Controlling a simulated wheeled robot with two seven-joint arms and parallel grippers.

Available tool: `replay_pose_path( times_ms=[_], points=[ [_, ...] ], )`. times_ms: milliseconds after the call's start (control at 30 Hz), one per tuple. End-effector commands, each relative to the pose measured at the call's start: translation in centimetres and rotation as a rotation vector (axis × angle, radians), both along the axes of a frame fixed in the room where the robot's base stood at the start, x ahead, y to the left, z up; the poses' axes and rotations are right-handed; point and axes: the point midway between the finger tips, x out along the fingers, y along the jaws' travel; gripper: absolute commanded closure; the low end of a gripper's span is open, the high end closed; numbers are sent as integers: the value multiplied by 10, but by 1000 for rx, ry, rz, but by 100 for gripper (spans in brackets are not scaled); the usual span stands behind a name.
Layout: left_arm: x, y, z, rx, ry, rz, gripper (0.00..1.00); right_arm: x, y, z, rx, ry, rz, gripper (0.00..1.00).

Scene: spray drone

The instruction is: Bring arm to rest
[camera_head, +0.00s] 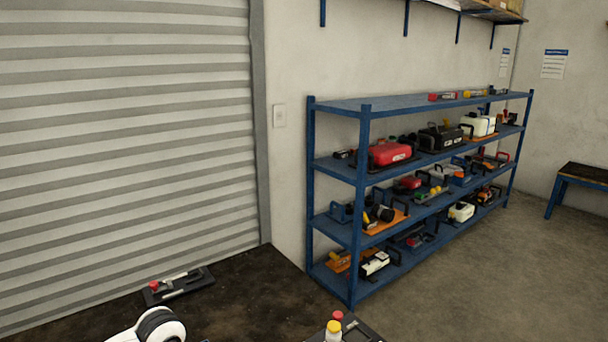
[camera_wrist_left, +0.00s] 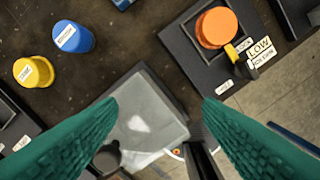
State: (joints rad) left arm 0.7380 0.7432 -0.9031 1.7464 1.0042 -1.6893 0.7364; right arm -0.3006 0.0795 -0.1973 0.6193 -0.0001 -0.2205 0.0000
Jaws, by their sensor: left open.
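My left gripper (camera_wrist_left: 160,105) shows in the left wrist view as two teal ridged fingers spread wide apart. A pale grey, box-like object (camera_wrist_left: 147,122) lies below and between the fingers, with no visible contact. In the head view, the white and black part at the bottom left is probably my left arm; its gripper is out of that frame. My right gripper is not seen.
The dark worktop (camera_head: 245,295) bears a black tray (camera_head: 208,275) and yellow-capped (camera_head: 333,328) and red-capped items. The left wrist view shows a blue cylinder (camera_wrist_left: 72,37), a yellow one (camera_wrist_left: 33,72) and an orange knob (camera_wrist_left: 217,28). A loaded blue shelf (camera_head: 358,220) stands behind.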

Motion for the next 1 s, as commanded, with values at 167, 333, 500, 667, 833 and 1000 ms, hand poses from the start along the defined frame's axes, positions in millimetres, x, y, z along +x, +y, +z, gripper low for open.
replay_pose_path(
  times_ms=[167, 333, 500, 667, 833, 1000],
  points=[
    [-12, -19, -11, -26, -13, -61, 40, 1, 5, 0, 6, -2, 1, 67],
    [-24, -37, -21, -55, -35, -120, 40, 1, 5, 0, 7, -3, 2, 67],
    [-42, -61, -32, -96, -68, -190, 40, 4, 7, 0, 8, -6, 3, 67],
    [-64, -84, -41, -144, -113, -252, 40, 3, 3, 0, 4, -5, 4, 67],
    [-99, -108, -48, -207, -190, -297, 40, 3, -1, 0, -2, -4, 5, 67],
    [-138, -105, -48, -213, -284, -275, 40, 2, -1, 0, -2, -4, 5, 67]
  ],
)
